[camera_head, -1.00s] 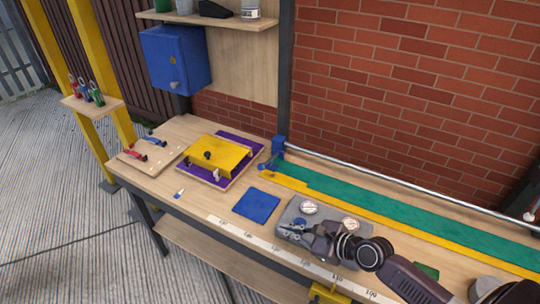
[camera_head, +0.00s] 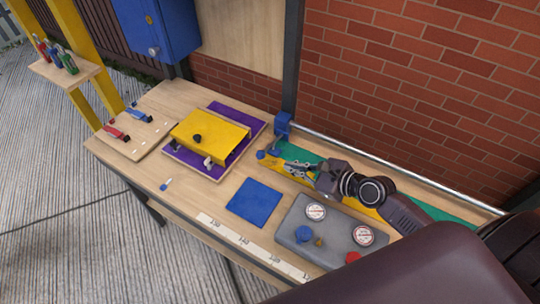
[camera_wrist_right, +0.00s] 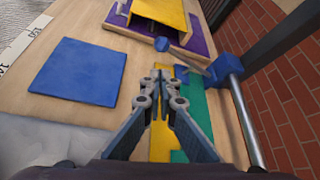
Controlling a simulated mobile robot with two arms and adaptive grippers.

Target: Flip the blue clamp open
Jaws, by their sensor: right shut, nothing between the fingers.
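A small clamp with a blue handle (camera_head: 138,114) lies on a wooden board (camera_head: 133,145) at the left end of the bench. A similar clamp with a red handle (camera_head: 116,132) is beside it. My right gripper (camera_head: 290,167) is far to the right of them, over the green and yellow strip. Its fingers are shut and empty; they also show in the wrist view (camera_wrist_right: 161,82). A blue bracket (camera_head: 283,124) at the end of the metal rail, with a blue ball knob (camera_head: 261,155) near it, is just beyond the fingers. My left gripper is out of view.
A yellow box-like cover (camera_head: 215,135) on a purple board stands between the clamps and my right gripper. A blue square (camera_head: 255,201) lies flat nearby. A grey gauge panel (camera_head: 335,228) is in front. A brick wall (camera_head: 430,80) closes the back.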

